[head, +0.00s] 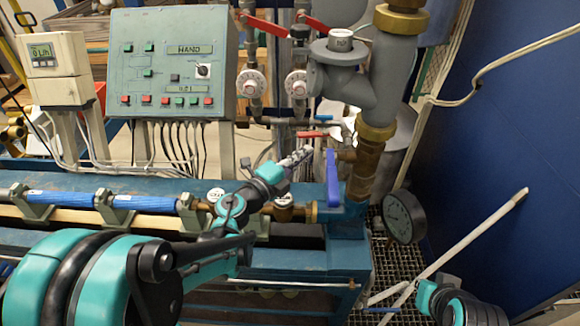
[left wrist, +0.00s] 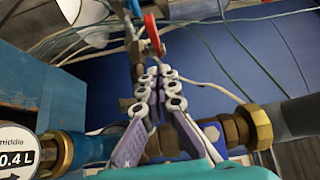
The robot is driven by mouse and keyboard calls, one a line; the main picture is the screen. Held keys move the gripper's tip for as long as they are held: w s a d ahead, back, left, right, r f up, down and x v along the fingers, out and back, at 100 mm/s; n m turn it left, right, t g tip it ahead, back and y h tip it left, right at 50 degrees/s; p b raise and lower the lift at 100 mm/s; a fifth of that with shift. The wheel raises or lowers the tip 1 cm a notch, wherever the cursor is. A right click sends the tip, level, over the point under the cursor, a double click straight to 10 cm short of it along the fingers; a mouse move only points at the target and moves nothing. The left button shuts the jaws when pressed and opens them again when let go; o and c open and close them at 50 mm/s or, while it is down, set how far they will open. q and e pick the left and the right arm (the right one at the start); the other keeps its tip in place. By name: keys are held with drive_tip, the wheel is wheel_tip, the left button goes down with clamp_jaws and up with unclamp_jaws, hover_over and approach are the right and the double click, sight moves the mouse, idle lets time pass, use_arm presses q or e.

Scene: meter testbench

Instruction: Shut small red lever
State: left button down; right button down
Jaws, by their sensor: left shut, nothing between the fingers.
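The small red lever (head: 310,134) sits on a thin valve below the two white round meters in the head view, roughly level. A red handle, seemingly the same lever, shows in the left wrist view (left wrist: 153,34), just beyond the fingertips. My left gripper (head: 304,153) is shut and empty, a little below and left of the lever in the head view. In the left wrist view its fingertips (left wrist: 160,72) are close together. I cannot tell whether they touch the lever. My right gripper cannot be made out; only part of my right arm shows at the bottom right.
A blue lever (head: 333,178) stands upright just right of my left gripper. Two larger red levers (head: 262,25) (head: 315,22) are above. A thick grey pipe (head: 393,75) and a black gauge (head: 404,217) are to the right. A control box (head: 170,65) stands at the left.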

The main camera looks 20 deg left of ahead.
sight(303, 136)
use_arm(q)
drive_tip(key=shift+w+a+b, duration=0.1)
drive_tip(key=shift+w+a, duration=0.15)
drive_tip(key=shift+w, duration=0.4)
drive_tip(key=shift+w+a+b, duration=0.15)
drive_tip(key=shift+w+a, duration=0.15)
drive_tip(key=shift+w, duration=0.3)
drive_tip(key=shift+w+a+b, duration=0.1)
drive_tip(key=shift+w+a, duration=0.15)
drive_tip(key=shift+w, duration=0.4)
drive_tip(key=shift+w+a, duration=0.3)
drive_tip(key=shift+w, duration=0.1)
drive_tip(key=shift+w+a, duration=0.25)
drive_tip(key=shift+r, duration=0.2)
